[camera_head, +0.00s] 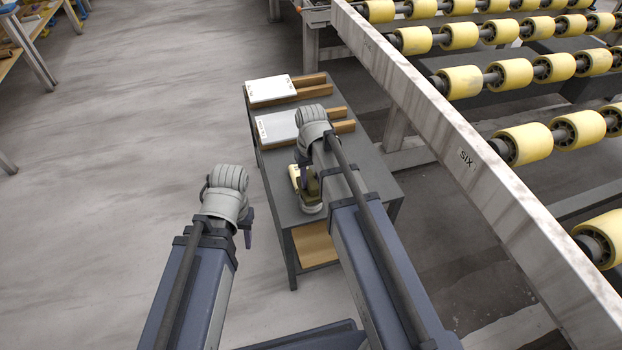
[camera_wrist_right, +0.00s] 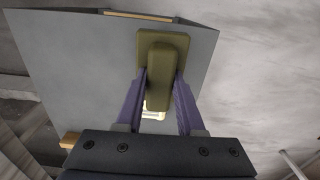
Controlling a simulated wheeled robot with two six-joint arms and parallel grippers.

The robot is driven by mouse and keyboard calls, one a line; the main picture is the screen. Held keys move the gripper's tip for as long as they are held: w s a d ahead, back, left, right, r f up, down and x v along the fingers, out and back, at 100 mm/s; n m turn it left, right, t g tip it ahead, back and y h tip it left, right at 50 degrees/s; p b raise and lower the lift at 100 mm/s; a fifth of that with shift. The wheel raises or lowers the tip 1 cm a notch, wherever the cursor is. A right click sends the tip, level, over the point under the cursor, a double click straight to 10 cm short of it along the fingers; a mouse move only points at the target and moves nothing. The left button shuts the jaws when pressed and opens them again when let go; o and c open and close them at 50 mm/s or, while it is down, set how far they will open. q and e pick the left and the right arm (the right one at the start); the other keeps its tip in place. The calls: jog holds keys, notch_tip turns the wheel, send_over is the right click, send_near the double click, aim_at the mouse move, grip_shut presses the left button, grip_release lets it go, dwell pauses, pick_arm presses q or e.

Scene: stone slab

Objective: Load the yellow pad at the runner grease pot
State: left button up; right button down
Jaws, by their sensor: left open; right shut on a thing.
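My right gripper (camera_wrist_right: 160,100) is shut on the grip of the yellow pad (camera_wrist_right: 176,41), which looks olive-yellow with a rectangular plate. In the head view the pad (camera_head: 312,186) is held over the near part of the small dark table. A round grey piece (camera_head: 313,209) shows just below the pad; it may be the runner grease pot, but my right arm crowds it and its inside is hidden. I cannot tell if the pad touches it. My left gripper (camera_head: 247,228) is open and empty, left of the table and apart from it.
A cream piece (camera_head: 294,176) lies near the pad. A long pale beam (camera_head: 430,100) with yellow rollers (camera_head: 525,143) runs on the right.

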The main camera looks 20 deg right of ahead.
aim_at(311, 178)
jog(key=shift+r+p, duration=2.25)
jog(key=shift+r, duration=0.35)
jog(key=shift+r, duration=0.1)
notch_tip(311, 178, up, 14)
jog(key=p, duration=1.4)
jog(key=shift+f, duration=0.2)
